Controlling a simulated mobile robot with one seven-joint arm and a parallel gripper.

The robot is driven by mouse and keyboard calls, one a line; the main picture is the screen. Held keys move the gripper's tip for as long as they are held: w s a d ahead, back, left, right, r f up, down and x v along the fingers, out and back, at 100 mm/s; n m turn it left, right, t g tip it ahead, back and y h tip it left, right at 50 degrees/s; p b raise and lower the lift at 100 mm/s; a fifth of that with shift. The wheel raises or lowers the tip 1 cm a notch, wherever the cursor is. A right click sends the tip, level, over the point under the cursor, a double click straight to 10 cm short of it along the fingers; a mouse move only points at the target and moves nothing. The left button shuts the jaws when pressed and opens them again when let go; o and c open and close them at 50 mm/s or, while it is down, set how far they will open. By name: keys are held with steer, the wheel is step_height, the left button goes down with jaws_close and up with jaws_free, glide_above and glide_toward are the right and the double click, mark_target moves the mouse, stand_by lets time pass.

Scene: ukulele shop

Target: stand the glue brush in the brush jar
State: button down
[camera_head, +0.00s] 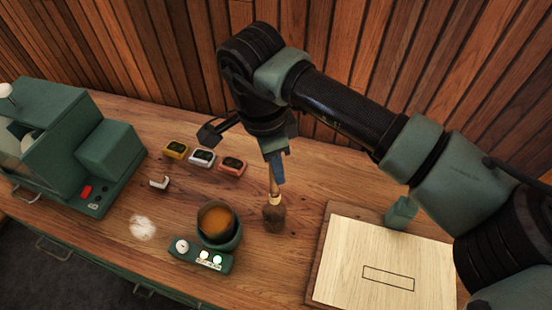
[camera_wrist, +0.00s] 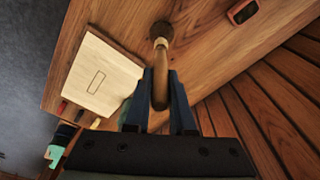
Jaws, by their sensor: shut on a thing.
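The glue brush has a light wooden handle, a pale collar and dark brown bristles (camera_head: 274,217). It hangs bristles down, close above or touching the bench; I cannot tell which. My gripper (camera_head: 277,168) is shut on the upper handle. In the wrist view, the handle (camera_wrist: 160,88) lies between the blue fingers (camera_wrist: 160,74), with the bristles (camera_wrist: 161,30) beyond. I cannot make out a brush jar in either view. A glue pot (camera_head: 236,236) with amber glue stands left of the brush, on a green base with a dial.
A pale board (camera_head: 340,265) with a drawn rectangle lies on the right, a green block (camera_head: 401,212) at its back edge. A green machine (camera_head: 60,130) stands left. A plank wall closes the back.

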mark_target(276, 192)
steer(key=shift+f+b, duration=0.75)
steer(key=shift+f, duration=1.1)
step_height(276, 192, down, 6)
steer(key=b, duration=0.5)
steer(key=shift+r, duration=0.2)
steer(key=c, duration=0.7)
jaws_free()
steer(key=r, duration=0.4)
steer(key=a+r+b, duration=0.1)
steer(key=r, duration=0.3)
steer(key=r+b, duration=0.1)
steer(key=r, duration=0.4)
steer(key=shift+s+a, duration=0.2)
steer(key=shift+a, duration=0.05)
